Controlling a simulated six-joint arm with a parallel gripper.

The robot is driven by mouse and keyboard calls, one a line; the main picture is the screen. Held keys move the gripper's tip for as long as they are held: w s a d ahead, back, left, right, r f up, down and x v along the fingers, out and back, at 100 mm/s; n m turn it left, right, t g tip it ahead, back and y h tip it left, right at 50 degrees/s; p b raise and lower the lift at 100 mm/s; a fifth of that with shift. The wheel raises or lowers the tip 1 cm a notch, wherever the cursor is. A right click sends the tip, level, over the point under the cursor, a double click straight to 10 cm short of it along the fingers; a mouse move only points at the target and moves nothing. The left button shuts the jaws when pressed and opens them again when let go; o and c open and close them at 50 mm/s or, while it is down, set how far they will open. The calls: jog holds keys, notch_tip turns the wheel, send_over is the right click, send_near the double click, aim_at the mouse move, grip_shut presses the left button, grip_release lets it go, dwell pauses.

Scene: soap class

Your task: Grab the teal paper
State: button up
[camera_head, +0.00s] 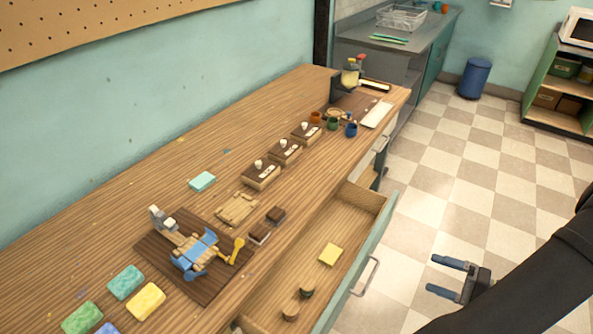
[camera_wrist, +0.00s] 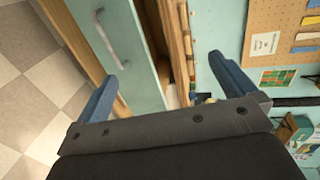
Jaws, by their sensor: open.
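A light teal rectangular piece (camera_head: 202,181), which looks like the teal paper, lies flat on the wooden bench towards the wall. A darker, speckled teal block (camera_head: 126,282) lies at the near left, among other coloured blocks. My gripper (camera_head: 433,273) is open and empty, over the floor to the right of the bench and its open drawer, well apart from the teal piece. In the wrist view, my gripper's two blue fingers (camera_wrist: 163,68) are spread, with a teal drawer front beyond them. The teal piece does not show there.
An open drawer (camera_head: 372,207) juts out from the bench, with a yellow piece (camera_head: 331,255) inside. A brown board (camera_head: 150,258) carries a blue and wooden device. Dark blocks with labels (camera_head: 261,176), small cups and bottles stand further back.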

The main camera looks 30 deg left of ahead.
notch_tip(320, 180, up, 20)
jog(key=w+a+f+n+g+h, duration=0.1)
jog(key=w+a+f+n+h, duration=0.2)
jog(key=a, duration=0.9)
jog(key=w+a+n+g+h, duration=0.2)
jog(key=w+a+n+h, duration=0.2)
jog(key=a, duration=0.8)
jog(key=w+a+f+n+g+h, duration=0.1)
jog(key=w+a+f+n+h, duration=0.2)
jog(key=a, duration=0.9)
jog(key=s+a+r+n+t, duration=0.1)
jog(key=s+a+r+n, duration=0.3)
jog(key=a, duration=0.8)
jog(key=s+a+n+t+h, duration=0.1)
jog(key=s+a+t, duration=0.1)
jog(key=s+a, duration=0.7)
jog(key=s+a+r+n+t, duration=0.1)
jog(key=s+a+r+n, duration=0.15)
jog(key=a, duration=1.15)
send_near(200, 179)
jog(key=shift+x, duration=4.1)
jog(key=shift+w, duration=0.1)
jog(key=c, duration=1.1)
